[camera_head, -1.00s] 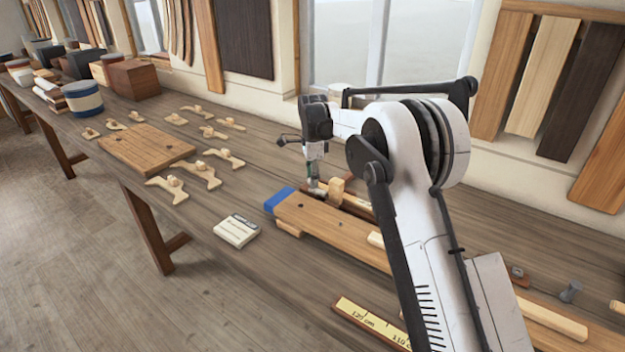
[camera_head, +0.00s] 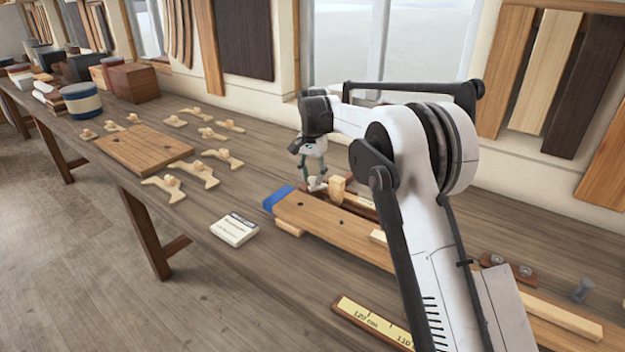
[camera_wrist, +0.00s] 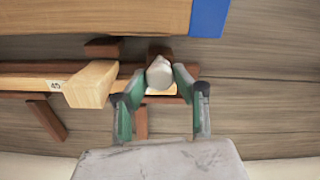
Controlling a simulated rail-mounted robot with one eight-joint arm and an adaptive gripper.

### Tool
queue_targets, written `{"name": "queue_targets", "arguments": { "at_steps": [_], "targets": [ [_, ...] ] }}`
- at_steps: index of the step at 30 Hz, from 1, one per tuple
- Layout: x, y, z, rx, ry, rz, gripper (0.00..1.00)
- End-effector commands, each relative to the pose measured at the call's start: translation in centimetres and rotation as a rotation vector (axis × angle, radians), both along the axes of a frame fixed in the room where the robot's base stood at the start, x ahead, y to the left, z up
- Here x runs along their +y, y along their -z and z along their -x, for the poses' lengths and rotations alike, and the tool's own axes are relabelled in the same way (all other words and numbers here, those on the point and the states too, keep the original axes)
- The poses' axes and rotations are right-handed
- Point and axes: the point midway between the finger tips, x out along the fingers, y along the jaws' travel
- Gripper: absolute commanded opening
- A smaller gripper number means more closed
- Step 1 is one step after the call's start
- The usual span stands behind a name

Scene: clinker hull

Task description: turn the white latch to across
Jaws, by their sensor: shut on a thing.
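The white latch (camera_wrist: 159,74) shows in the wrist view as a pale rounded knob between my green fingertips. My gripper (camera_wrist: 161,80) is shut on it, one finger on each side. In the head view my gripper (camera_head: 314,177) points down at the latch (camera_head: 317,185), beside the far edge of the plank near its blue end. The latch's lower part is mostly hidden by my fingers, so I cannot tell exactly which way it points.
The wooden plank (camera_head: 325,225) with a blue end (camera_head: 279,199) lies alongside. A pale wooden block (camera_head: 337,188) stands close to my gripper; it also shows in the wrist view (camera_wrist: 91,84). A white card (camera_head: 234,230) and a yellow ruler (camera_head: 370,322) lie nearer the front.

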Motion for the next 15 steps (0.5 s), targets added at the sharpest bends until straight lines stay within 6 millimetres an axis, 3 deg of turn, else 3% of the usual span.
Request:
{"name": "queue_targets", "arguments": {
  "at_steps": [15],
  "targets": [
    [0.0,0.0,-0.01,-0.001,-0.41,0.0,0.0]
  ]
}}
